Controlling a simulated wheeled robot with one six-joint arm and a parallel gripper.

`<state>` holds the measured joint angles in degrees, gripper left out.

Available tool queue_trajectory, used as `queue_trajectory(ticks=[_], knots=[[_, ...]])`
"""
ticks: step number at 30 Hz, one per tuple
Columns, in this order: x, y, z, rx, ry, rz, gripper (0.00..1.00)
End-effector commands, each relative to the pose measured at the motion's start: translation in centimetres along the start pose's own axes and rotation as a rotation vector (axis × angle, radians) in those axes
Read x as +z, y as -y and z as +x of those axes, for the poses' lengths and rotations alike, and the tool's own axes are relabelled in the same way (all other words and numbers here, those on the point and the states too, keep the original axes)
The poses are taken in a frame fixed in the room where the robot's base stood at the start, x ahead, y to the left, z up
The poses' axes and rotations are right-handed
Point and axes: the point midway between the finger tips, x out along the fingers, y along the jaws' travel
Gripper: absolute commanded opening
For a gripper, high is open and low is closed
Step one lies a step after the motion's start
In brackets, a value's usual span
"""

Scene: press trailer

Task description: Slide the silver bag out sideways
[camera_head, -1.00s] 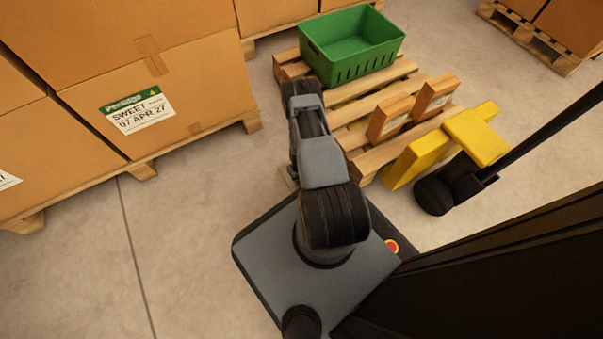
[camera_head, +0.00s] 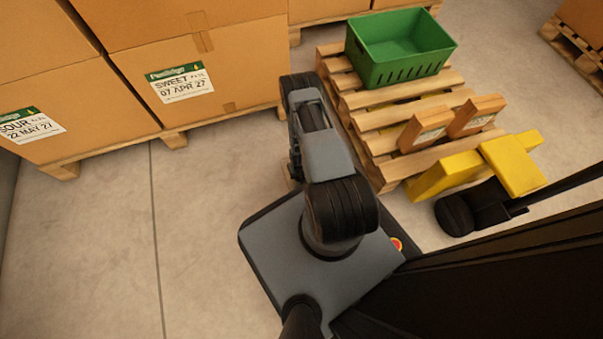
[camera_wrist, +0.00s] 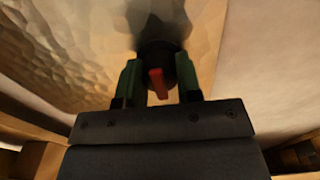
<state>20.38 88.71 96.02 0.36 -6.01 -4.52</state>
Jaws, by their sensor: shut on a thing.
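The silver bag (camera_wrist: 75,45) fills much of the wrist view as a crinkled, shiny sheet with tan reflections. A round black fitting with a red tab (camera_wrist: 157,80) stands out from its surface. My gripper (camera_wrist: 160,82) has green fingertips on both sides of this fitting and is shut on it. In the head view my arm reaches away from my base. There my gripper and the bag are hidden behind the arm.
A yellow-forked truck (camera_head: 510,165) stands at right. Stacked cartons (camera_head: 175,90) on pallets are at left. Bare floor (camera_head: 90,230) lies at lower left.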

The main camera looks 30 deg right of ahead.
Motion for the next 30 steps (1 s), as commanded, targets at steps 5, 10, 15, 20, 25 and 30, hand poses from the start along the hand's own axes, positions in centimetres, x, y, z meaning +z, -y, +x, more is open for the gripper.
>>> queue_trajectory(ticks=[5,10,15,20,25,30], knots=[[1.94,0.31,0.35,-0.002,0.040,0.013,0.10],[1.97,0.31,0.36,-0.002,0.041,0.016,0.10],[1.97,0.31,0.35,-0.002,0.040,0.016,0.10],[1.97,0.34,0.35,-0.002,0.041,0.015,0.44],[1.97,0.37,0.35,-0.002,0.041,0.013,0.60],[1.97,0.40,0.35,-0.002,0.041,0.012,0.62]])
